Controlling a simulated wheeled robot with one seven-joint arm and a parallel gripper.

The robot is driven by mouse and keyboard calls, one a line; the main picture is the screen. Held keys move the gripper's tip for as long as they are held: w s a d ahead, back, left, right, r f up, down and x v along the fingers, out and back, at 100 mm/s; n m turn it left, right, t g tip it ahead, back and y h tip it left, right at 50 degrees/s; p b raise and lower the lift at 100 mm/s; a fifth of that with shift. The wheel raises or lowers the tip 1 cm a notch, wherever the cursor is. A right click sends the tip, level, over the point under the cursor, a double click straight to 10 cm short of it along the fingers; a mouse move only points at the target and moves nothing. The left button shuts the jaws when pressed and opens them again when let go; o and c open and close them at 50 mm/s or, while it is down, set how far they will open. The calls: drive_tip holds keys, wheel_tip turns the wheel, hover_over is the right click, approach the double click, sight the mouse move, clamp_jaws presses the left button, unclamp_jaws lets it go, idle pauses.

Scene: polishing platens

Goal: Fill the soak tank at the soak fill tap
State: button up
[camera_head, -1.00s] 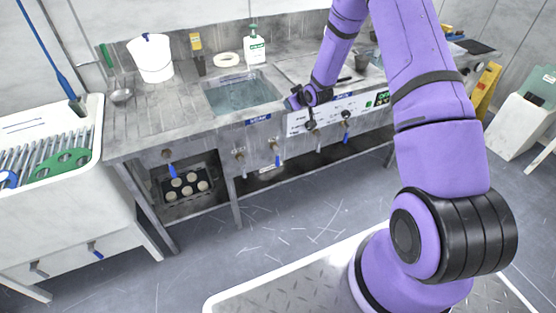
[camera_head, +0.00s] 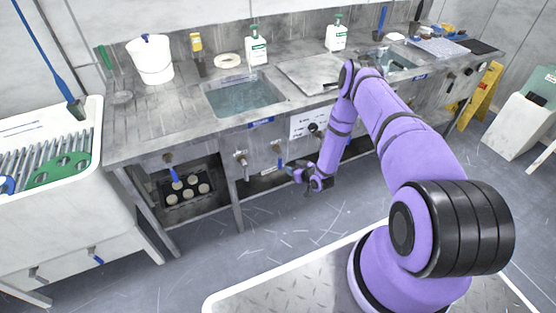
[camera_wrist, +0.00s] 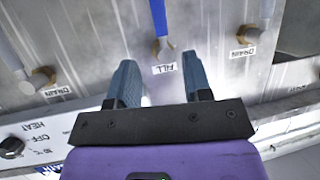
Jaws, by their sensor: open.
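The soak tank (camera_head: 226,108) is a sunken basin in the steel bench, with water in it below the rim. A blue label (camera_head: 261,122) is on the bench front below it. The soak fill tap (camera_head: 277,151) has a blue lever hanging down on the bench front. In the wrist view, the blue lever (camera_wrist: 159,18) and its FILL label (camera_wrist: 164,69) are in the middle. My gripper (camera_wrist: 160,64) is open and empty. Its fingers stand either side of the FILL label, with the lever beyond the tips. In the head view, my gripper (camera_head: 291,167) is just right of the lever.
Grey-levered DRAIN taps (camera_wrist: 38,77) (camera_wrist: 245,34) flank the fill tap. A HEAT knob (camera_wrist: 11,148) sits at lower left in the wrist view. Another blue-levered tap (camera_head: 175,171) is further left, above a rack of round discs (camera_head: 186,187). The floor in front is clear.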

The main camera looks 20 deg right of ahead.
sight(281, 161)
drive_tip(key=x, duration=1.1)
clamp_jaws()
